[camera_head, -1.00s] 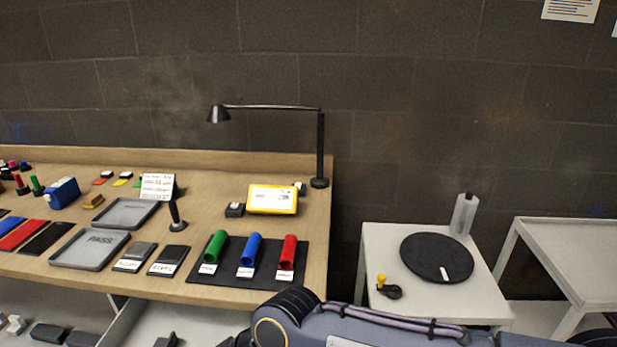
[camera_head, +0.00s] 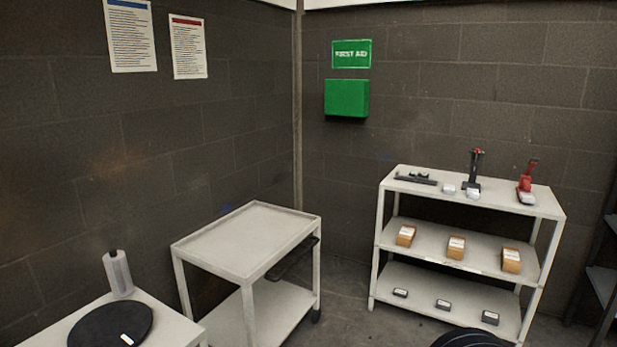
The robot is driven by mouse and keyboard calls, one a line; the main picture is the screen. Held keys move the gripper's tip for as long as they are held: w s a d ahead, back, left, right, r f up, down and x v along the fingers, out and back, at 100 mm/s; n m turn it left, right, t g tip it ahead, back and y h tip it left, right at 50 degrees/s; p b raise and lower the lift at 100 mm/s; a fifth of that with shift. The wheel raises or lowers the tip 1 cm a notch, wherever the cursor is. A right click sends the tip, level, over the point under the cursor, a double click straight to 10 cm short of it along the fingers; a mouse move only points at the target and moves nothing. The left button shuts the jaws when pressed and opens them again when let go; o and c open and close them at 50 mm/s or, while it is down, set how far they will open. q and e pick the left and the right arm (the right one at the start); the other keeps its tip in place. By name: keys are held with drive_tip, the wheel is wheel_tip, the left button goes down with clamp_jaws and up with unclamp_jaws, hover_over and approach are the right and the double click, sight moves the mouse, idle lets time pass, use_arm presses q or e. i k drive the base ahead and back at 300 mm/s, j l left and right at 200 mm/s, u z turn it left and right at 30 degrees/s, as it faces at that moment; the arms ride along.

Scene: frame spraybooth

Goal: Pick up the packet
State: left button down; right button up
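Nothing in view can be told for certain as the packet. Several brown boxes with white labels, such as the middle one (camera_head: 456,247), stand on the middle shelf of a white rack (camera_head: 430,253) at the right. Small dark boxes with pale labels, such as the left one (camera_head: 400,293), lie on its bottom shelf. Small white items, such as one at the top shelf's middle (camera_head: 473,194), lie by the tools; their kind is too small to tell. Neither of my grippers is in view.
A white two-tier cart (camera_head: 245,240) with an empty top stands in the middle. At the lower left, a white table (camera_head: 165,318) holds a black disc (camera_head: 100,325) and a translucent bottle (camera_head: 118,273). A green first aid box (camera_head: 346,98) hangs on the wall. Some floor shows between cart and rack.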

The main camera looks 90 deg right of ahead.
sight(524, 198)
drive_tip(key=z, duration=4.15)
drive_tip(key=i+u, duration=0.3)
drive_tip(key=i, duration=3.15)
drive_tip(key=i+u, duration=0.1)
drive_tip(key=i, duration=0.45)
drive_tip(key=i+l+u, duration=0.1)
drive_tip(key=i, duration=0.4)
